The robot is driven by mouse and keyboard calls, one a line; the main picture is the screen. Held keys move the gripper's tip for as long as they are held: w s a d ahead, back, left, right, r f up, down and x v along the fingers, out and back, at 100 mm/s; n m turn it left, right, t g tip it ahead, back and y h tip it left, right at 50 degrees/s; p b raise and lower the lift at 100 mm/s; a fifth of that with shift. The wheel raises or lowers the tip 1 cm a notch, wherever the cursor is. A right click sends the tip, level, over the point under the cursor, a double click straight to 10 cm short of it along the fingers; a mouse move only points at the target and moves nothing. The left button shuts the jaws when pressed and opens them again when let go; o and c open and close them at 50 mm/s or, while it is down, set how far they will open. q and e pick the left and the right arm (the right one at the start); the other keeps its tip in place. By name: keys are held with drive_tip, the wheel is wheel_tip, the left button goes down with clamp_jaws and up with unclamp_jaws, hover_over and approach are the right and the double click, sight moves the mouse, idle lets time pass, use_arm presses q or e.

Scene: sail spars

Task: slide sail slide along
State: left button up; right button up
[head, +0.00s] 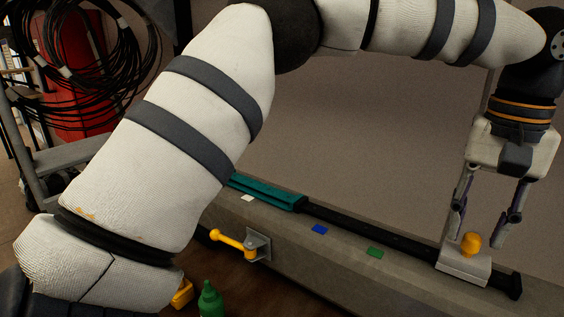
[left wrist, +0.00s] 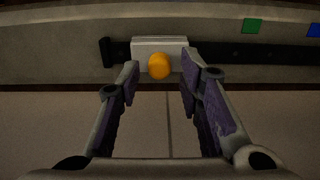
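The sail slide is a pale block (head: 463,264) with an orange knob (head: 471,243) on top. It sits on a black rail (head: 370,237), near the rail's right end in the head view. In the left wrist view the block (left wrist: 158,44) and the orange knob (left wrist: 159,66) lie ahead, between the fingers' lines. My left gripper (head: 484,238) is open, fingers pointing down on either side of the knob; in the left wrist view its fingers (left wrist: 157,75) stand apart from the knob. My right gripper is not in view.
A teal piece (head: 268,192) lies along the rail's left part. A green bottle (head: 210,300) stands below.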

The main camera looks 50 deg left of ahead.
sight(447, 248)
use_arm(q)
wheel_tip(447, 248, down, 2)
drive_tip(key=shift+f, duration=0.2)
drive_tip(key=shift+c, duration=0.5)
drive_tip(key=shift+w+r, duration=0.1)
clamp_jaws()
drive_tip(key=shift+a+r, duration=0.15)
drive_tip(key=shift+a, duration=0.2)
drive_tip(key=shift+s+a+r+p, duration=0.1)
drive_tip(key=shift+s+a+p, duration=0.1)
drive_tip(key=shift+a, duration=0.25)
drive_tip(key=shift+s+a+p, duration=0.15)
drive_tip(key=shift+s+a, duration=0.05)
drive_tip(key=shift+a, duration=0.25)
drive_tip(key=shift+s+a, duration=0.8)
drive_tip(key=shift+a, duration=2)
drive_tip(key=shift+s+a, duration=0.75)
drive_tip(key=shift+a, duration=2.05)
drive_tip(key=shift+s+a, duration=0.8)
drive_tip(key=shift+a, duration=2)
drive_tip(key=shift+s+a+f, duration=0.1)
drive_tip(key=shift+s+a, duration=0.8)
drive_tip(key=shift+a, duration=2.1)
drive_tip(key=shift+s+a+f, duration=0.1)
drive_tip(key=shift+s+a, duration=0.75)
drive_tip(key=shift+a, duration=2.15)
drive_tip(key=shift+s+a, duration=0.9)
drive_tip(key=shift+a, duration=2.1)
drive_tip(key=shift+o, duration=1.7)
unclamp_jaws()
